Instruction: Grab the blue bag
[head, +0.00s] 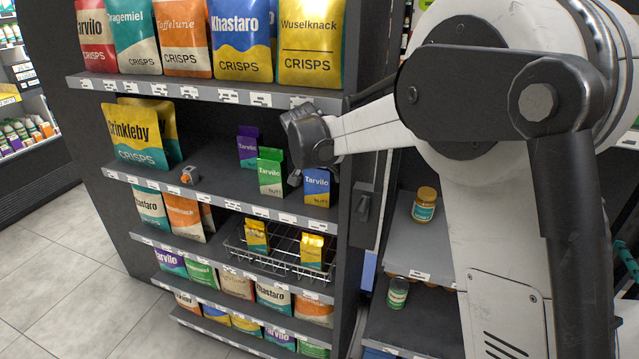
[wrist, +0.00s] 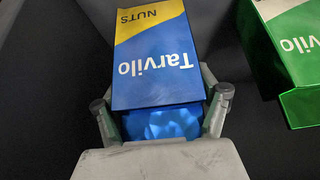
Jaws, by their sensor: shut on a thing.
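The blue bag (head: 317,187), marked Tarvilo with a yellow lower part, stands upright at the right end of a shelf in the head view. In the wrist view the blue bag (wrist: 155,70) appears upside down between the two fingers. My gripper (wrist: 163,105) is shut on its top part, one finger on each side. I cannot tell whether the bag's base still touches the shelf.
A green Tarvilo bag (head: 271,172) stands just left of the blue bag, and also shows in the wrist view (wrist: 290,55). A purple bag (head: 248,147) stands behind it. A yellow Crinkleby bag (head: 140,135) is at left. A wire basket (head: 283,262) holds small yellow bags below.

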